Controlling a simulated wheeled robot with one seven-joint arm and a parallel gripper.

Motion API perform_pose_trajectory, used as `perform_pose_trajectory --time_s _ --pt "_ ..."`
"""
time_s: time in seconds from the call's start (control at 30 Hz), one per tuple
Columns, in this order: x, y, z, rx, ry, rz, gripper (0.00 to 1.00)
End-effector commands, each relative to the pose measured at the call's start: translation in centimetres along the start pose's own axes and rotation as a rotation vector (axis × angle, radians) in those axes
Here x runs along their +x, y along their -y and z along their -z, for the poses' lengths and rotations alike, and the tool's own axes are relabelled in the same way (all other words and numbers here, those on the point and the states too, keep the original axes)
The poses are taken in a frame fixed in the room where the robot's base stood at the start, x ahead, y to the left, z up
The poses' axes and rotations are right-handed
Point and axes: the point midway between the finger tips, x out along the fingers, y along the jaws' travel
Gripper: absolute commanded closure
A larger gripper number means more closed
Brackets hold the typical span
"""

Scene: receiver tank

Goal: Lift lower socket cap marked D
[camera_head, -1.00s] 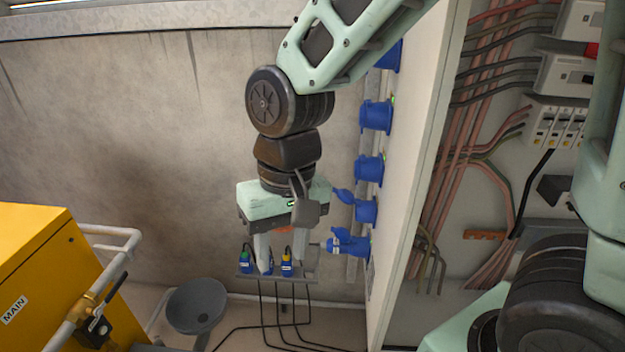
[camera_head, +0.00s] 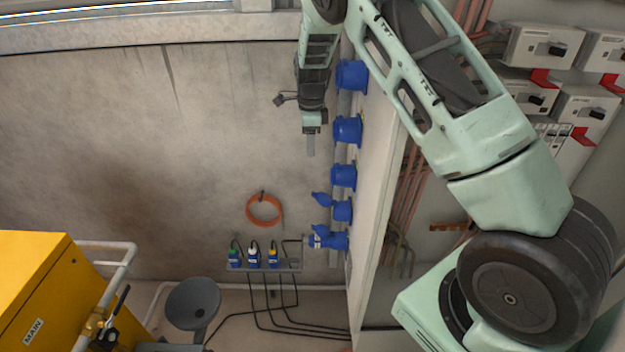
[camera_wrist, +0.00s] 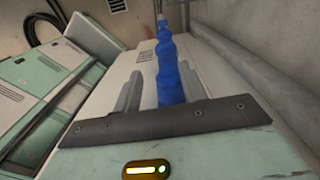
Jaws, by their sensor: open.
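Several blue sockets run down the narrow side of the cabinet in the head view. The two lower ones (camera_head: 342,209) and (camera_head: 338,241) have blue caps, (camera_head: 321,198) and (camera_head: 321,230), standing out to the left. Letters on them are too small to read, so I cannot tell which is D. My gripper (camera_head: 311,146) is open and empty. It points down, left of the upper sockets and above both lower caps, apart from them. In the wrist view, the blue socket column (camera_wrist: 172,70) shows beyond and between my gripper's fingers (camera_wrist: 160,82).
A rack (camera_head: 265,268) holds green, white and yellow-marked plugs with black leads, below left of the lowest socket. An orange coil (camera_head: 263,211) hangs on the wall. A yellow machine (camera_head: 35,285) with a white rail and a grey bowl (camera_head: 193,302) stand left. The cabinet (camera_head: 372,190) stands right.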

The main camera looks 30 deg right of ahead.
Motion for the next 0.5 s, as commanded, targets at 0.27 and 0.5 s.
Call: perform_pose_trajectory --time_s 0.27,0.5 --pt "1.2 0.7 0.7 0.046 -0.008 0.005 0.58" --pt "4.6 0.7 0.7 0.044 -0.008 0.003 0.58"
